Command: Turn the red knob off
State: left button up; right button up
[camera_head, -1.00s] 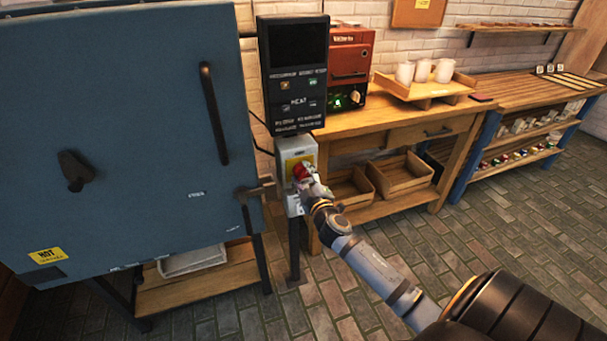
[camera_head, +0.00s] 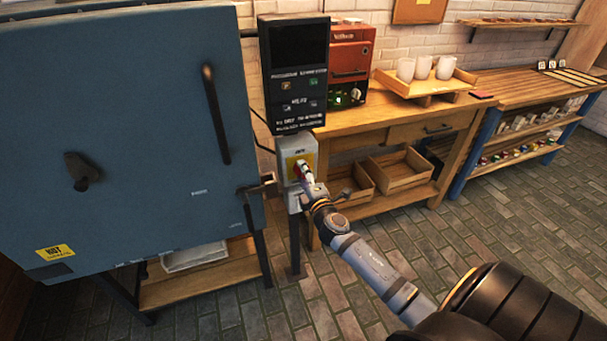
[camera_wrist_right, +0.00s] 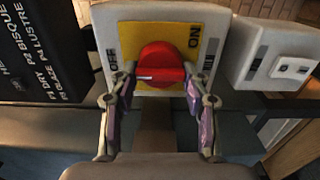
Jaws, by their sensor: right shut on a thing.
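The red knob (camera_wrist_right: 165,62) sits on a yellow plate (camera_wrist_right: 128,40) on a pale grey switch box (camera_wrist_right: 222,14). In the right wrist view, the label OFF is at the plate's left side and ON at its right. A white mark shows on the knob's left part. My right gripper (camera_wrist_right: 160,82) has one finger on each side of the knob and is shut on it. In the head view the gripper (camera_head: 306,176) reaches the box from the lower right and partly hides the knob (camera_head: 299,170). My left gripper is not in view.
A blue kiln (camera_head: 130,120) with a dark handle stands left of the box. A black control panel (camera_head: 292,75) hangs above it. A wooden workbench (camera_head: 400,113) with a red device (camera_head: 350,60) and a tray (camera_head: 425,86) stands behind. The floor at right is clear.

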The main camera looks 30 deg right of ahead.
dwell(0.4)
jog(key=o, duration=1.1)
jog(key=v, duration=1.2)
